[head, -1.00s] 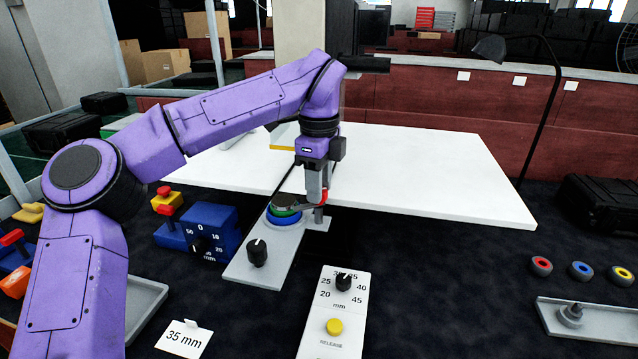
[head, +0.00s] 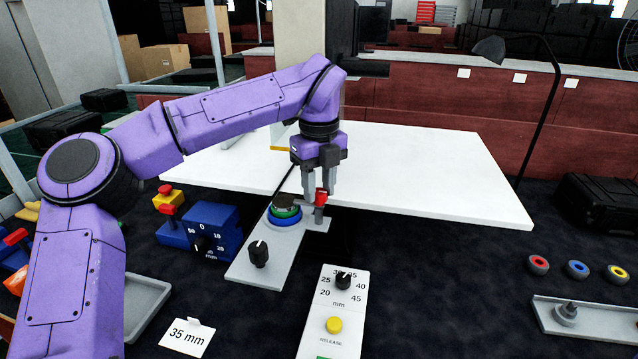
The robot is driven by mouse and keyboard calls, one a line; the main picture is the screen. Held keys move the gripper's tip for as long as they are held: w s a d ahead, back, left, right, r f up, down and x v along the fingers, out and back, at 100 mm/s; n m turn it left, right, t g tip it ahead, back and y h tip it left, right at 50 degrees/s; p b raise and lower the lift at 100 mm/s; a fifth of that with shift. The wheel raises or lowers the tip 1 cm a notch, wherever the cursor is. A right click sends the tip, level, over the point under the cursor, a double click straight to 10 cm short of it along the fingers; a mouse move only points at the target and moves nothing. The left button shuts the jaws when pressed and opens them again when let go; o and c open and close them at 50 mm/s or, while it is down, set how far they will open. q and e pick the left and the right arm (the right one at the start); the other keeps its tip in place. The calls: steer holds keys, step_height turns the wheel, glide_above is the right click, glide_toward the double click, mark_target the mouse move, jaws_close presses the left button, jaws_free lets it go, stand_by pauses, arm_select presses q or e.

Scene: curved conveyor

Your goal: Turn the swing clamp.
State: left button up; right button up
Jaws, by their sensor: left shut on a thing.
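The swing clamp (head: 308,202) is a grey arm with a red end (head: 321,197), at the right edge of a grey plate. Its arm reaches left over a stack of rings (head: 284,213), green above blue, with a dark top. My left gripper (head: 319,196) points down and is shut on the red end of the swing clamp. Its fingers partly hide the clamp. My right gripper is not in view.
A black knob (head: 259,254) stands on the grey plate (head: 243,272). A blue dial box (head: 214,224) is to the left. A white panel (head: 347,300) with a yellow button is in front. A white table (head: 430,170) lies behind. Loose rings (head: 577,270) lie at right.

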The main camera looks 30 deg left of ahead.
mark_target(319, 191)
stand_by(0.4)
arm_select(q)
steer(key=o, duration=1)
steer(key=shift+o, duration=0.2)
steer(key=shift+r, duration=0.15)
step_height(319, 191, up, 7)
steer(key=shift+r+p, duration=0.15)
steer(key=shift+p, duration=0.15)
